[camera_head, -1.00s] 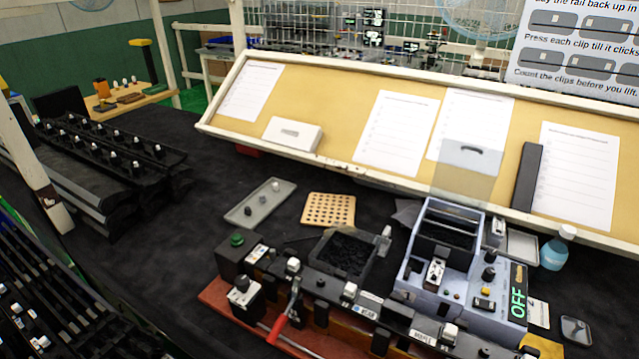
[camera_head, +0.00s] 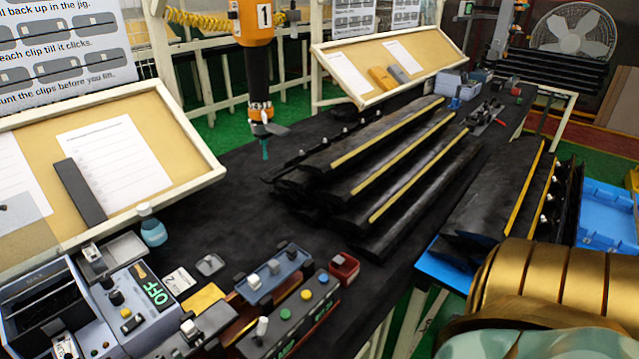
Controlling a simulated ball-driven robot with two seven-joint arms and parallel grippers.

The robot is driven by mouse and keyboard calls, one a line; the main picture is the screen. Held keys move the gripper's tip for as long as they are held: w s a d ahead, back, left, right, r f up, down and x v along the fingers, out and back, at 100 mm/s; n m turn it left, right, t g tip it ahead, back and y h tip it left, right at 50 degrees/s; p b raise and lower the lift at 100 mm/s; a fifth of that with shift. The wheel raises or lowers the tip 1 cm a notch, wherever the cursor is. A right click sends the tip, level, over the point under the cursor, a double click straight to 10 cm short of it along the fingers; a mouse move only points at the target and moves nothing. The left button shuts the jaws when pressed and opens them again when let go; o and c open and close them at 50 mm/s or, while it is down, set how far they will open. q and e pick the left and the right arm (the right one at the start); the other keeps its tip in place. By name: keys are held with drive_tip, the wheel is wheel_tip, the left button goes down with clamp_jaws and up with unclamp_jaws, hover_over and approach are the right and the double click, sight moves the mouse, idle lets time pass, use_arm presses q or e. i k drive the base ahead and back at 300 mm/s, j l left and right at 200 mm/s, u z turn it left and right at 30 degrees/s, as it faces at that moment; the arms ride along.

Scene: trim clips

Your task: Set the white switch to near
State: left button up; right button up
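A black control box (camera_head: 300,318) with green, yellow and blue buttons stands at the bottom middle. A white lever (camera_head: 262,327) rises from its left end. It looks roughly upright; which way it is set is too small to tell. I cannot tell for certain which of these is the task's white switch. A gold and pale green part of my arm fills the bottom right corner. Neither gripper is in view.
The grey-blue panel (camera_head: 132,305) with a lit OFF display stands at lower left, near a blue bottle (camera_head: 152,228). A red bin (camera_head: 343,267) is right of the box. Long black trim rails (camera_head: 370,165) fill the table's middle. An orange tool (camera_head: 253,20) hangs above.

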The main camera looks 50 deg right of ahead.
sight(262, 322)
drive_tip(key=l+z, duration=0.1)
drive_tip(key=z, duration=0.9)
